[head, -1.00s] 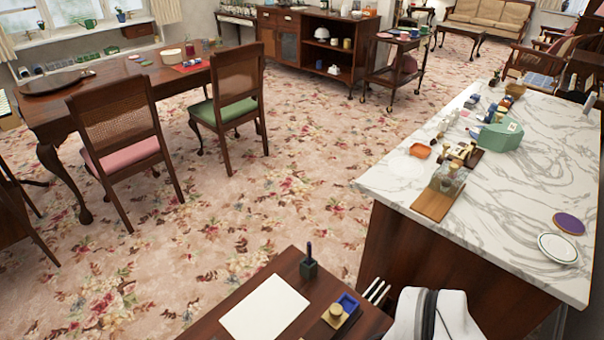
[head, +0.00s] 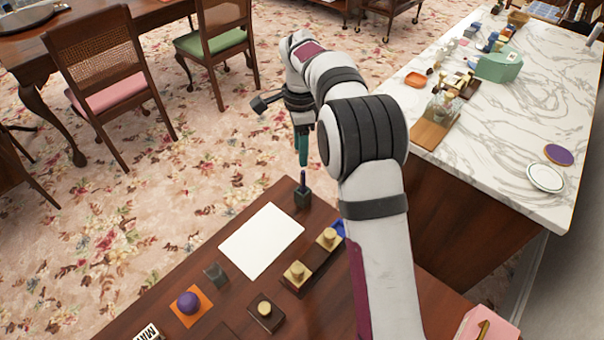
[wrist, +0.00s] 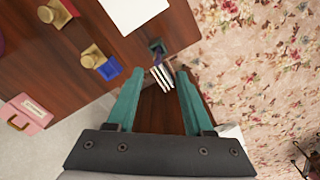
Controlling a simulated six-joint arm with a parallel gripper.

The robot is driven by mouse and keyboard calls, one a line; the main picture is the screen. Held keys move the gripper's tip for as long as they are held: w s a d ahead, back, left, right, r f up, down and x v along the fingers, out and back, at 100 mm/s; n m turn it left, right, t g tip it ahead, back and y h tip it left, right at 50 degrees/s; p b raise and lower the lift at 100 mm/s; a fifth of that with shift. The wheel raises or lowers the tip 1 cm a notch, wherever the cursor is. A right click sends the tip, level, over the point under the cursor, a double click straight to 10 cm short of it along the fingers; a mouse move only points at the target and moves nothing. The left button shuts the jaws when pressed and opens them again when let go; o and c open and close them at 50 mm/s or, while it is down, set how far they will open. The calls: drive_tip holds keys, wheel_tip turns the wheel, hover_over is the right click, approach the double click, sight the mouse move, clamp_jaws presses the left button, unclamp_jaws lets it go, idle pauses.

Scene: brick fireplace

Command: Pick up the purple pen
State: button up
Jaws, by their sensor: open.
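The purple pen (head: 303,179) stands upright in a small dark square holder (head: 303,199) near the far edge of the brown desk (head: 200,265). In the wrist view the pen (wrist: 158,59) shows small, pointing out of the holder (wrist: 157,46) at the desk's edge. My gripper (head: 302,162) has teal fingers and points down above the pen in the head view. In the wrist view its fingers (wrist: 161,75) are spread apart with nothing held. The pen shows just beyond the gap between the fingertips; the exact distance is hard to tell.
White paper (head: 262,240) lies beside the holder. White prongs (wrist: 162,79) show near the holder in the wrist view. A marble counter (head: 490,150) stands right.

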sight(303, 180)
drive_tip(key=f, duration=1.1)
drive_tip(key=shift+s+d, duration=0.2)
drive_tip(key=shift+d, duration=0.05)
clamp_jaws()
